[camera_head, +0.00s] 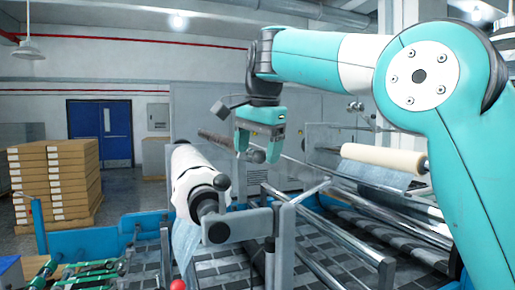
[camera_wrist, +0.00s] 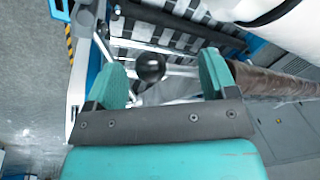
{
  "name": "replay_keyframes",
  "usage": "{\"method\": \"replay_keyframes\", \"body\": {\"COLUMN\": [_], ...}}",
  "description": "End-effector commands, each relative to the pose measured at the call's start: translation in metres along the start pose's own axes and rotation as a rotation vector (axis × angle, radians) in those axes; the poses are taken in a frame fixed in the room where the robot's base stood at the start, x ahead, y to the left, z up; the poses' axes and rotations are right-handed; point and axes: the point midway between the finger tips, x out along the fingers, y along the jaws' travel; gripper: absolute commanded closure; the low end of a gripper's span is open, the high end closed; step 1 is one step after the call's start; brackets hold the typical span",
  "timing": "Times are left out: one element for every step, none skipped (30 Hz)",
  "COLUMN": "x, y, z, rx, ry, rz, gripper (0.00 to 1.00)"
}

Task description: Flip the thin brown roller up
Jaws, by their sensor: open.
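The thin brown roller (camera_head: 217,140) slants behind the white roll in the head view. In the wrist view the brown roller (camera_wrist: 275,82) runs from the right edge toward my right finger. A dark ball knob (camera_head: 258,156) shows near its end, and the black knob (camera_wrist: 150,67) appears between my fingers in the wrist view. My gripper (camera_head: 257,150) points down, open and empty, with a finger on either side of the knob. My gripper (camera_wrist: 162,80) shows both teal fingers spread. I cannot tell how far the knob is below the fingertips, and no contact shows.
A large white roll (camera_head: 190,167) with a black end and ball knob stands left of my gripper. A cream roll (camera_head: 385,160) is at the right. Metal bars (camera_head: 325,240) cross the machine below. Stacked boxes (camera_head: 57,180) stand at far left.

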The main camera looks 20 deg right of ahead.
Motion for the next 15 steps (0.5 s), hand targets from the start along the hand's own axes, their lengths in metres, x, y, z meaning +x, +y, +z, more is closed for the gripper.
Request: {"method": "replay_keyframes", "body": {"x": [-0.002,-0.004,-0.008,-0.012,-0.017,-0.023,-0.029,-0.035,-0.044,-0.051,-0.057,-0.065,-0.071,-0.077,-0.084], "y": [0.000,0.000,-0.001,-0.001,-0.001,-0.001,-0.001,-0.001,-0.002,-0.002,-0.002,-0.002,-0.002,-0.002,-0.002], "z": [0.000,0.000,0.000,0.000,0.000,0.000,0.000,-0.001,-0.001,-0.001,-0.001,-0.001,-0.001,-0.001,-0.001], "rx": [-0.001,-0.001,-0.001,-0.002,-0.002,-0.003,-0.003,-0.002,-0.001,-0.001,-0.001,-0.001,-0.001,-0.001,-0.001], "ry": [0.000,0.000,-0.001,-0.001,-0.001,-0.001,-0.001,-0.001,-0.001,-0.001,0.000,0.000,0.000,0.000,0.000], "rz": [0.000,0.000,0.001,0.001,0.001,0.001,0.001,0.001,0.001,0.001,0.000,0.000,0.000,0.000,0.001], "gripper": [0.22,0.22,0.22,0.22,0.22,0.22,0.22,0.22,0.22,0.22,0.22,0.22,0.22,0.22,0.22]}}
